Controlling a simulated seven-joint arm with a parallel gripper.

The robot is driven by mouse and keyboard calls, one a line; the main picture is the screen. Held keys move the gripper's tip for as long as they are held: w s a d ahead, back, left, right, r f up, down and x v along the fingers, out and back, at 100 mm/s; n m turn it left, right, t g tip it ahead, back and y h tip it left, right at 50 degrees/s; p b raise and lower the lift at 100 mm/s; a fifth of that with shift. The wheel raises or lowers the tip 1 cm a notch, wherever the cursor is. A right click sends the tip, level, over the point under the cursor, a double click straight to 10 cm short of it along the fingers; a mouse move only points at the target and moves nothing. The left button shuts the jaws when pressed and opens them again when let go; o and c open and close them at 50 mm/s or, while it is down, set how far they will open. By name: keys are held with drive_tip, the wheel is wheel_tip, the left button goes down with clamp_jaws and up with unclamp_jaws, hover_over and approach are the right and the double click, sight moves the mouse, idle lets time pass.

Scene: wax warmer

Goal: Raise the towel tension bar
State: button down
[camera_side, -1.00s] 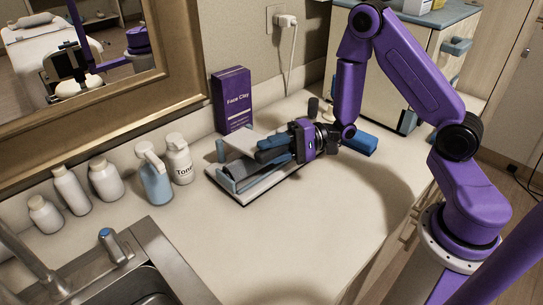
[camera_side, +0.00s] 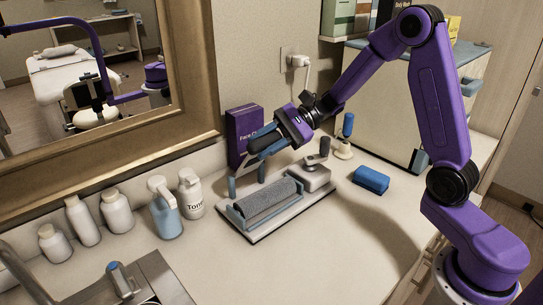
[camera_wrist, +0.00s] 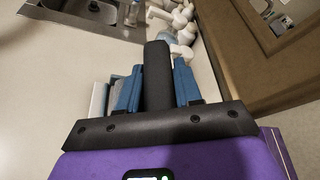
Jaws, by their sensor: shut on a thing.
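The towel stand (camera_side: 262,232) is a flat pale base on the counter in the side view, with a grey towel roll (camera_side: 266,200) lying in a blue-grey cradle. Grey towel shows beside the left finger. In the side view the fingers largely hide the bar.
A purple Face Clay box (camera_side: 238,125) stands right behind my gripper. Bottles (camera_side: 190,193) line the wall at left, near the sink (camera_side: 150,285). A small metal block with a knob (camera_side: 312,178) and a blue folded cloth (camera_side: 371,180) are at right. The front counter is clear.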

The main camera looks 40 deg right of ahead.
drive_tip(key=w, duration=0.1)
drive_tip(key=w+r+m+g, duration=0.1)
drive_tip(key=w+m, duration=0.1)
drive_tip(key=shift+w+r, duration=0.35)
drive_tip(key=shift+w+r+m+g, duration=0.15)
drive_tip(key=shift+w+m+g, duration=0.35)
drive_tip(key=shift+w, duration=0.2)
drive_tip(key=shift+w+d+r, duration=0.1)
drive_tip(key=shift+w, duration=0.85)
drive_tip(key=c, duration=0.8)
unclamp_jaws()
drive_tip(key=shift+c, duration=0.2)
drive_tip(key=v, duration=1.7)
drive_tip(key=shift+r, duration=0.25)
